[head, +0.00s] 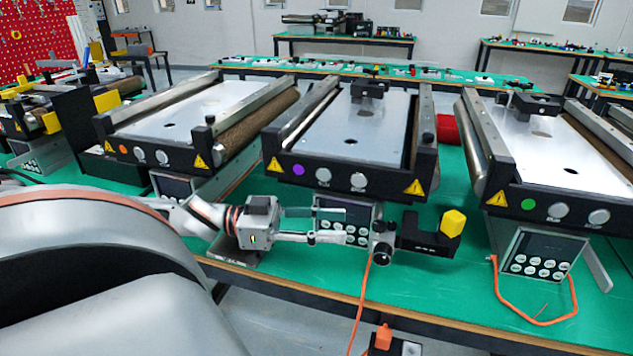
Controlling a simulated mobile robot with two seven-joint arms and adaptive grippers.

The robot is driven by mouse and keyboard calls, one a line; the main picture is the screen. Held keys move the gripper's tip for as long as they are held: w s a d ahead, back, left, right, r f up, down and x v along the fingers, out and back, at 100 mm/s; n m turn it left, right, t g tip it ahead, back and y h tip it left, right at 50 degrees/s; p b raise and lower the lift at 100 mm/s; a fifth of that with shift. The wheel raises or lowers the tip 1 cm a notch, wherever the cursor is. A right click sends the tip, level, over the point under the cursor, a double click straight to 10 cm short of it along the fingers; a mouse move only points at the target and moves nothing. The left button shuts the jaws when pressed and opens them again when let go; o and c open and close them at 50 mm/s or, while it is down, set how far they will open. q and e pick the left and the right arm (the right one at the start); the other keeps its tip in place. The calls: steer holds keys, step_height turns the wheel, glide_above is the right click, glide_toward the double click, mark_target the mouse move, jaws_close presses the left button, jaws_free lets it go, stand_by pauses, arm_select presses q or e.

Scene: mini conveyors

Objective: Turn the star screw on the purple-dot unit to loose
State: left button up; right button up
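The purple-dot unit is the middle mini conveyor, with a purple dot (298,170) on its black front plate. A small dark round knob (382,251) sits low in front of it, next to the control panel; its star shape and setting are too small to tell. The fingers partly hide the panel, stop short of the low knob and hold nothing visible. My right gripper is not in view.
An orange cable (362,300) hangs over the table edge. An orange-dot conveyor (170,125) stands left, a green-dot conveyor (528,203) right.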

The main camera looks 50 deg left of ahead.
arm_select(q)
steer(key=shift+v, duration=1.35)
